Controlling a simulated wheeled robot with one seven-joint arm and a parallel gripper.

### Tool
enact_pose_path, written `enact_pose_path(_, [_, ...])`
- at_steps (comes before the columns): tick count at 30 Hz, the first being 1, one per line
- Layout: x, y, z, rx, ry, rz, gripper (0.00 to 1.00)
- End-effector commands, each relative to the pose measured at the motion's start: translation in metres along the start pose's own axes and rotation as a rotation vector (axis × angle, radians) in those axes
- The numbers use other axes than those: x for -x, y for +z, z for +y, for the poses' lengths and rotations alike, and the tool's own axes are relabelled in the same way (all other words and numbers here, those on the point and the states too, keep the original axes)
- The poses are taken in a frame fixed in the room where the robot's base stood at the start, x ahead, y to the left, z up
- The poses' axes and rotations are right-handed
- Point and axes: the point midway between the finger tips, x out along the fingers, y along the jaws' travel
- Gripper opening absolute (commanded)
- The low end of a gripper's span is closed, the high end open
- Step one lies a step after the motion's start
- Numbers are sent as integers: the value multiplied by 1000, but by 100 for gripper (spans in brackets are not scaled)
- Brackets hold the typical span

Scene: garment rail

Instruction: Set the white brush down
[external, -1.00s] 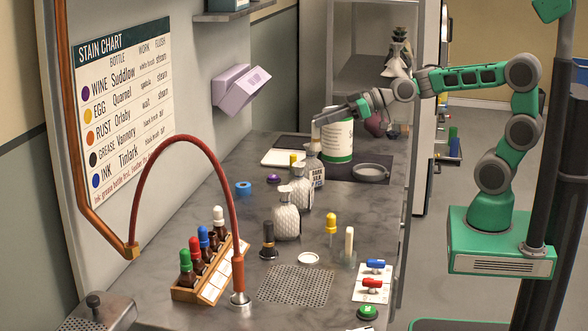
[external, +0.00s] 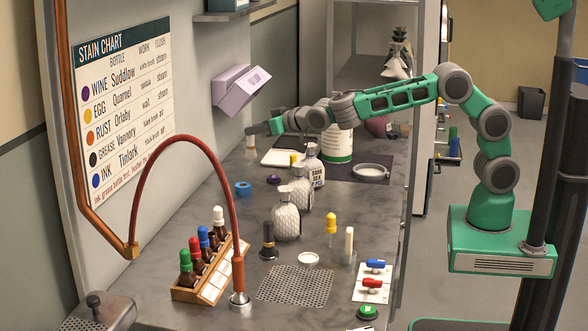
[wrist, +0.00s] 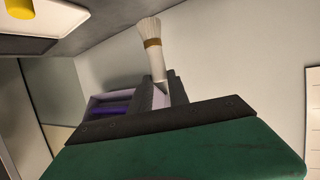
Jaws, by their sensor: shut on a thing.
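The white brush (wrist: 150,60) has pale bristles and a brown band, and my gripper (wrist: 160,92) is shut on its handle. In the external view my gripper (external: 262,129) is over the far left part of the bench, near the wall. There the brush (external: 251,147) hangs below the fingertips with its bristles down. It is left of the white tray (external: 277,160). I cannot tell whether the bristles touch the bench.
A patterned bottle (external: 286,222), a dark-labelled bottle (external: 314,168) and a white tub (external: 338,147) stand to the right. A lilac wall box (external: 240,88) is above left.

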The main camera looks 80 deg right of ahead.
Motion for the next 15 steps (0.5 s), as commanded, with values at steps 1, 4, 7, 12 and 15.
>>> enact_pose_path(1, [-4, 12, 0, 5, 1, -5, 0])
enact_pose_path(4, [-10, 28, 0, 4, 0, -4, 0])
enact_pose_path(7, [-15, 43, 0, 4, 0, -5, 0])
enact_pose_path(12, [-25, 71, 0, 3, -1, -3, 0])
enact_pose_path(15, [-26, 72, 0, 2, -2, 0, 0])
